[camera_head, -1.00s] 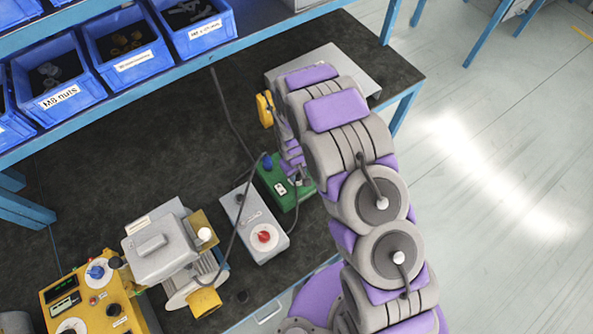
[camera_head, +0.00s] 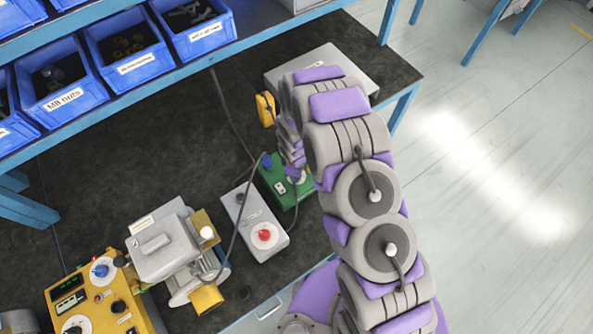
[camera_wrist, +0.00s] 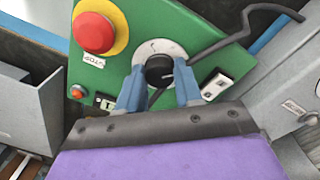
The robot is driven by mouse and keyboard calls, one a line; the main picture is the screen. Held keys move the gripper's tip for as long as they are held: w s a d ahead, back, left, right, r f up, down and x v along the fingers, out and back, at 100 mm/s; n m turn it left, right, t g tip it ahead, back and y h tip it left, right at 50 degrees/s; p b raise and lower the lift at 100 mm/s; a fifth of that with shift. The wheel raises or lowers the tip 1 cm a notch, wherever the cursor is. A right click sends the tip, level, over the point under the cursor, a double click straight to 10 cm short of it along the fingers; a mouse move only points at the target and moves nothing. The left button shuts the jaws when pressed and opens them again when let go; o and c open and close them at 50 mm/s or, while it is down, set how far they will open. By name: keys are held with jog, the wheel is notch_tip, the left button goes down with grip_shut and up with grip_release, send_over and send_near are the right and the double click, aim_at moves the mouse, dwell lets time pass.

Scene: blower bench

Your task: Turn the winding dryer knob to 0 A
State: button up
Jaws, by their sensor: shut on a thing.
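A green control box (camera_head: 268,180) stands on the bench, partly hidden by my arm in the head view. In the wrist view, the green box (camera_wrist: 140,25) carries a black round knob (camera_wrist: 158,69) on a white dial (camera_wrist: 150,48). My gripper (camera_wrist: 160,84) has its two blue-grey fingers on either side of this knob, shut on it. The dial's marks and the knob's setting are too small to read. In the head view, my gripper (camera_head: 294,168) is over the box's right part, and the knob cannot be made out.
The green box also carries a red stop button (camera_wrist: 94,33), an orange lamp (camera_wrist: 77,92) and a white switch (camera_wrist: 216,86). A dark cable crosses close to the dial. A grey box with a red knob (camera_head: 264,235), a blower (camera_head: 165,250) and a yellow panel (camera_head: 95,300) stand left.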

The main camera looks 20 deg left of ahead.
jog(key=shift+w+a+r, duration=0.1)
jog(key=shift+w, duration=0.1)
dwell(0.3)
jog(key=o, duration=1)
jog(key=shift+o, duration=0.2)
jog(key=shift+s, duration=0.1)
notch_tip(320, 180, up, 17)
jog(key=shift+s, duration=0.35)
